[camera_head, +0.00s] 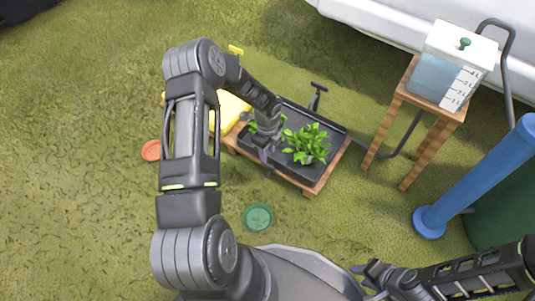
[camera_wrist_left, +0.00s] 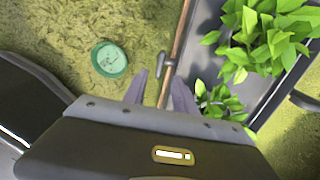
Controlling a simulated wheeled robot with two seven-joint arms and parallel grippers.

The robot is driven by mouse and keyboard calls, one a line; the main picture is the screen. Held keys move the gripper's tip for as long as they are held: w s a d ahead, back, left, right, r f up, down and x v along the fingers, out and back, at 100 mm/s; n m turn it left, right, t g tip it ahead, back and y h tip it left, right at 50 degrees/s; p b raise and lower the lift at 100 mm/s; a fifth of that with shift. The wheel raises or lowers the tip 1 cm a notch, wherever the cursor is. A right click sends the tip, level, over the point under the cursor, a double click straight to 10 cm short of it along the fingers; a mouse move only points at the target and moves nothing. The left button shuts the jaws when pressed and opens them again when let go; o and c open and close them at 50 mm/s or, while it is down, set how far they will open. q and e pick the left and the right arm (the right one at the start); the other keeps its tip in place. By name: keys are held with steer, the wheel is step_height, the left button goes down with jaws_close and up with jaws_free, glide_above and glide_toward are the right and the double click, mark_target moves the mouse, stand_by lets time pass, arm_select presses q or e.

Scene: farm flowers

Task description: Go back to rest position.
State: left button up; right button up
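My left arm reaches over a black tray (camera_head: 330,124) on a low wooden stand. My left gripper (camera_head: 264,156) is over the tray's left part, beside a leafy green plant (camera_head: 306,143). In the left wrist view its two fingers (camera_wrist_left: 160,90) stand apart, with no object clearly held. A small grey T-shaped piece at the tray's edge (camera_wrist_left: 168,68) shows between them. The larger plant (camera_wrist_left: 262,35) and a smaller plant (camera_wrist_left: 215,101) show to the right. My right gripper (camera_head: 372,274) is low at the bottom right, far from the tray; its finger opening is unclear.
A green disc (camera_head: 258,217) and an orange disc (camera_head: 152,150) lie on the grass. A yellow object (camera_head: 230,108) is left of the tray. A water tank (camera_head: 452,67) sits on a wooden stool to the right, near a blue post (camera_head: 480,178). Grass at left is clear.

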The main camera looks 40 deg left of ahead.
stand_by(0.6)
